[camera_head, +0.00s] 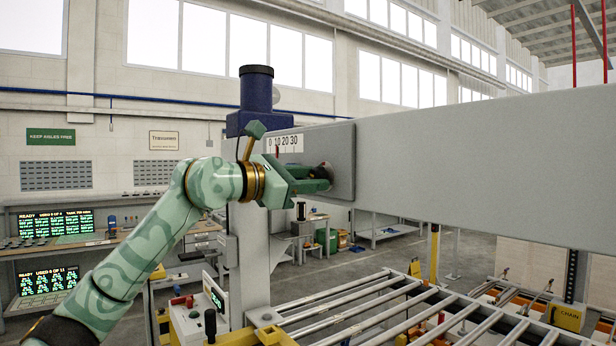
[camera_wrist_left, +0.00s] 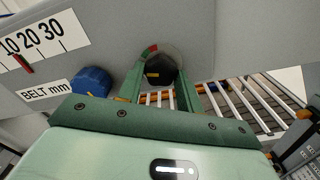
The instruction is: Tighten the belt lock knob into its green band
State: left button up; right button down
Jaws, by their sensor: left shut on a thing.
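The belt lock knob (camera_wrist_left: 162,70) is dark, with a small orange mark, and sits against the grey gantry plate (camera_head: 343,150). In the wrist view a round rim behind it shows a red part (camera_wrist_left: 152,48) at the top. My left gripper (camera_head: 328,180) is shut on the knob, one finger on each side; the wrist view also shows the fingers (camera_wrist_left: 160,88). In the head view the knob (camera_head: 324,168) is mostly hidden by the gripper. My right gripper is not in view.
A white BELT mm scale (camera_head: 284,144) with a red pointer near 10 sits beside the knob. A blue motor (camera_head: 257,95) stands above it. The long grey beam (camera_head: 480,160) runs right, over a roller conveyor (camera_head: 400,305). A console with screens (camera_head: 55,225) stands at left.

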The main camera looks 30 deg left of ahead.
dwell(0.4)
pick_arm(q)
jog(key=o, duration=1)
jog(key=b+v, duration=0.6)
jog(key=v, duration=1)
jog(key=shift+s+a, duration=0.1)
jog(key=shift+s, duration=0.1)
